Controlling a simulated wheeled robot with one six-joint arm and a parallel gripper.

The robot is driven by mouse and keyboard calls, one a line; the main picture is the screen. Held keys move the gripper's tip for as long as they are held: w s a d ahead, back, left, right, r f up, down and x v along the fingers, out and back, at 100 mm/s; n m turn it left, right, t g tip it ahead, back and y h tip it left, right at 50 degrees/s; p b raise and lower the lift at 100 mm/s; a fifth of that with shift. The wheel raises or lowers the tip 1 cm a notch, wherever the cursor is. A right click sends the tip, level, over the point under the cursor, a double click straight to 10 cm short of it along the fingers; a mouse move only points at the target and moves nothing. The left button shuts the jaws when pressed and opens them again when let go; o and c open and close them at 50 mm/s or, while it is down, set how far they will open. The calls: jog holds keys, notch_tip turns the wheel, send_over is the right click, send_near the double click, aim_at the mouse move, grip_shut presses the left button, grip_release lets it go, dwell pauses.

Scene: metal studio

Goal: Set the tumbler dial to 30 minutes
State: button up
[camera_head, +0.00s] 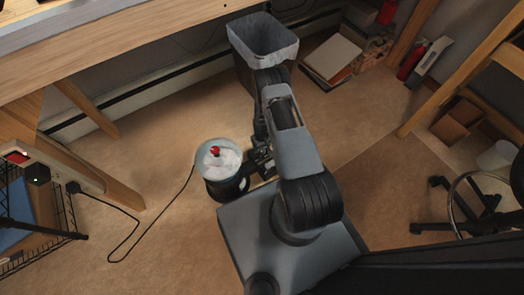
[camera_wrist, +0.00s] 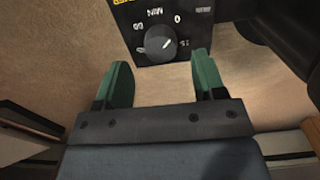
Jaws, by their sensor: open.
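The tumbler (camera_head: 224,168), a clear drum with pale contents, a red knob on top and a dark base, stands on the floor left of my arm. In the wrist view its black panel (camera_wrist: 128,40) carries the round grey tumbler dial (camera_wrist: 160,44), with a white pointer mark slanting up and right. Numbers and "MIN" ring the dial; a 0 is at upper right and what looks like 15 at right, while the left ones are hard to read. My gripper (camera_wrist: 161,64) is open, its green fingers below and either side of the dial, with nothing between them.
A black cord runs from the tumbler to a power strip (camera_head: 50,165) at left. A wire rack (camera_head: 60,215) stands at left, a bin (camera_head: 263,42) behind my arm, and a chair base (camera_head: 465,205) at right. Open floor lies left of the tumbler.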

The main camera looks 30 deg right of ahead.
aim_at(262, 149)
jog(key=shift+f+b, duration=0.55)
jog(key=shift+f, duration=1.25)
jog(key=shift+c, duration=0.5)
jog(key=c, duration=0.8)
jog(key=shift+c, duration=0.2)
